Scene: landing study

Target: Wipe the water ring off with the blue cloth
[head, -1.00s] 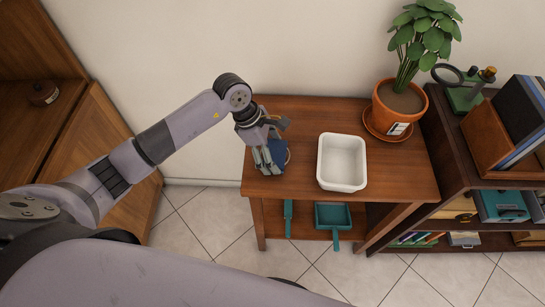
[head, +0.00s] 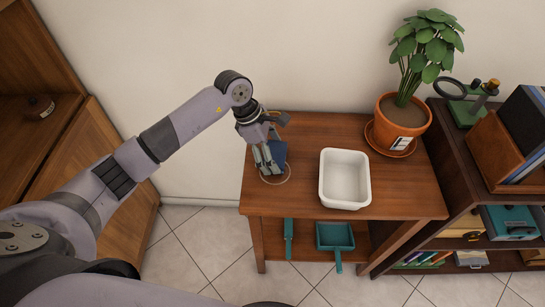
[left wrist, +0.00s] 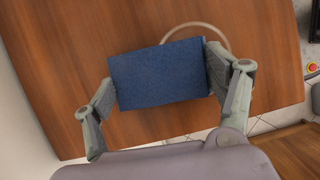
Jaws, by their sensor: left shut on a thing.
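The blue cloth (head: 279,151) is a folded dark-blue pad in my left gripper (head: 268,163), over the left part of the wooden table. In the left wrist view the gripper (left wrist: 160,82) has one finger on each side of the cloth (left wrist: 160,74) and is shut on it. The pale water ring (head: 277,183) shows on the tabletop below the gripper in the head view. In the left wrist view part of the water ring (left wrist: 196,25) shows past the cloth, which hides the rest. I cannot tell whether the cloth touches the wood. My right gripper is out of view.
A white tub (head: 345,204) stands right of the cloth on the table (head: 408,193). A potted plant (head: 400,122) stands at the table's back right. A teal dustpan (head: 335,237) lies on the lower shelf. A bookcase stands at right; the wall is close behind.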

